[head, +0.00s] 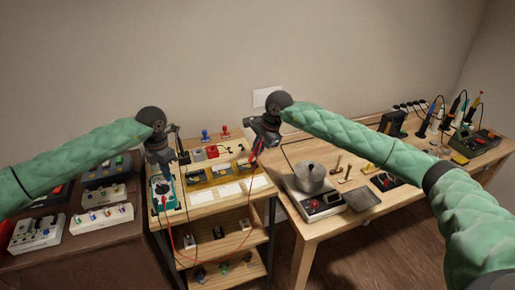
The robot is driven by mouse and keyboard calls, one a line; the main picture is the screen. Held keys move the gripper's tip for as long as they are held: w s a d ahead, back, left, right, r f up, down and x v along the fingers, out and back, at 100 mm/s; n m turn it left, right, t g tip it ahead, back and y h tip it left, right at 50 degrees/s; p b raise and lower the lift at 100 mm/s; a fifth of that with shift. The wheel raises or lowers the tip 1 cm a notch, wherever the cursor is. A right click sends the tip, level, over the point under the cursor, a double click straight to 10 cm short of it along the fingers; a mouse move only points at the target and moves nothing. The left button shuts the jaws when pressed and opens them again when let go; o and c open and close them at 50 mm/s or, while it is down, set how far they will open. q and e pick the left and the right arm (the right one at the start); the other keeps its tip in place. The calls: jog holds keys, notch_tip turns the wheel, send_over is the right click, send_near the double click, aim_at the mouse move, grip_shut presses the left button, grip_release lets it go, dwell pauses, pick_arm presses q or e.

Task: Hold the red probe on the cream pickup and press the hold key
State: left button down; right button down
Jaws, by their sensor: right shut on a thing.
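A teal meter (156,191) lies at the left end of the wooden shelf top. My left gripper (163,178) points down right over the meter; I cannot tell whether it touches the keys or whether its jaws are open. The hold key is too small to make out. My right gripper (256,147) is shut on the red probe (254,158), above the right end of the shelf top. A red lead (229,251) hangs in a loop between meter and probe. Several small pieces stand in a row (222,173) on the shelf top; I cannot tell which is the cream pickup.
White cards (230,189) lie along the shelf's front. Red and white boxes (198,155) and two small upright tools (205,134) stand behind. A workbench (330,226) with a grey pot (310,177) and soldering tools is to the right. A dark cabinet with pedals (102,217) is at left.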

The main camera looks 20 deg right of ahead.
jog(key=shift+f, duration=0.55)
dwell(1.9)
pick_arm(q)
jog(key=shift+f, duration=0.6)
dwell(0.9)
jog(key=shift+r, duration=3.5)
pick_arm(e)
jog(key=shift+r, duration=0.1)
pick_arm(q)
jog(key=shift+r, duration=0.2)
pick_arm(e)
jog(key=shift+r, duration=3.45)
